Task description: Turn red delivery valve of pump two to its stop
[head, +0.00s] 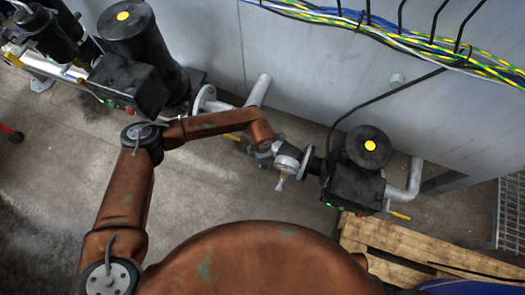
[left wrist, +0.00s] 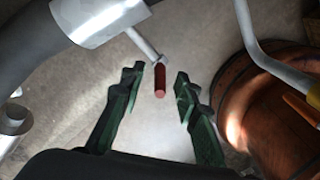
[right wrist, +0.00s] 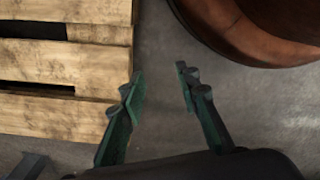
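The red valve handle (left wrist: 160,80) shows in the left wrist view, on a grey metal lever that runs up to a thick pipe (left wrist: 100,15). My left gripper (left wrist: 159,78) is open, with one green finger on each side of the handle's red grip and gaps visible on both sides. In the head view, my left arm reaches across to the pipework beside the right-hand black pump (head: 352,185); the fingers and this red handle cannot be made out there. My right gripper (right wrist: 160,80) is open and empty above the floor. Pump numbers are not readable.
Another black pump (head: 150,55) stands left, with more pump parts in the top left corner. A wooden pallet (right wrist: 60,120) lies beside my right gripper. Coloured cables (head: 400,45) run along the grey wall. A yellow handle (head: 400,215) is right of the right-hand pump.

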